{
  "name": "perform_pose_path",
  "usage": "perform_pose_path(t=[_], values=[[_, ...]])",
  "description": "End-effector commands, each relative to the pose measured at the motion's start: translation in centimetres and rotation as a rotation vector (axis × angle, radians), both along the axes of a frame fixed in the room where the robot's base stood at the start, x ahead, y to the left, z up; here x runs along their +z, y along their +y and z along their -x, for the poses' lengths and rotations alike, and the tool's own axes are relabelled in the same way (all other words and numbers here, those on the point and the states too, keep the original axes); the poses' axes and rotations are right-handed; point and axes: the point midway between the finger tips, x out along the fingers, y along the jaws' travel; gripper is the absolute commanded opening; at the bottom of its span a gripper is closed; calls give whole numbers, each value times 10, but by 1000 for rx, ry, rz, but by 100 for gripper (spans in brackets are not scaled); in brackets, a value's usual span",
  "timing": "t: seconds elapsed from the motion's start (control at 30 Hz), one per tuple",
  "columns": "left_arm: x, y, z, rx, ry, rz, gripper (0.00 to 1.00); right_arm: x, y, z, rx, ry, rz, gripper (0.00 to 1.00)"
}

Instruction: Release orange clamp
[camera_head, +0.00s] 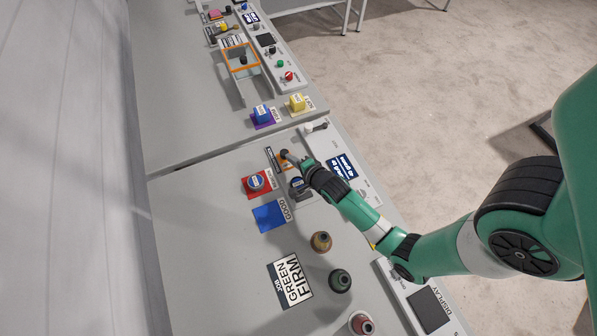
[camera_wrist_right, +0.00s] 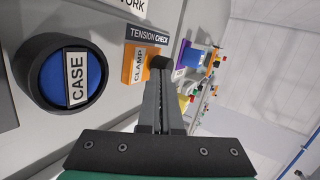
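The orange clamp (camera_head: 279,160) is a small block on the grey table. In the right wrist view the clamp (camera_wrist_right: 136,66) carries a CLAMP label, and a dark knob (camera_wrist_right: 160,62) stands at its right side. My right gripper (camera_head: 303,164) is beside the clamp, coming from the right. In the right wrist view the right gripper's fingers (camera_wrist_right: 161,76) are together, with their tips at the dark knob. Whether they touch the knob I cannot tell. My left gripper is not in view.
A CASE button (camera_wrist_right: 77,77) is left of the fingers. Thread spools (camera_head: 340,281) stand nearer. Purple (camera_head: 262,116) and yellow (camera_head: 297,103) blocks are beyond.

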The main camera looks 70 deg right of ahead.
Motion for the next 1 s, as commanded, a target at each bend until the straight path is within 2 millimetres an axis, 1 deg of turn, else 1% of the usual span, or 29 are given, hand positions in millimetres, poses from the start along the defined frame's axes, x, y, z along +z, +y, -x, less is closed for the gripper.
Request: perform_pose_path(t=[0.13, 0.23, 0.37, 0.43, 0.5, 0.6, 0.73, 0.9, 1.0], values=[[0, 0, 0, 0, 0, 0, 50, -1, 1, 1, -1, 3, -1, 0], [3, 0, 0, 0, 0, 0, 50, 0, 5, 7, -2, 3, -2, 0], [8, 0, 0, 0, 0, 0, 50, 0, 17, 26, -4, 4, -3, 0], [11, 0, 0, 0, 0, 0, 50, -1, 27, 40, -7, 7, -3, 0], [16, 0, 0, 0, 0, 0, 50, 12, 35, 51, -5, 3, -1, 0], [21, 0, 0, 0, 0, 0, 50, 23, 48, 69, -5, 5, -2, 0], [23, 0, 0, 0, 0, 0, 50, 37, 61, 88, -6, 2, -2, 0], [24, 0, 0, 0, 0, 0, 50, 47, 72, 103, -7, 3, -1, 0], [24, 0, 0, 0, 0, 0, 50, 49, 74, 106, -7, 1, -2, 0]])
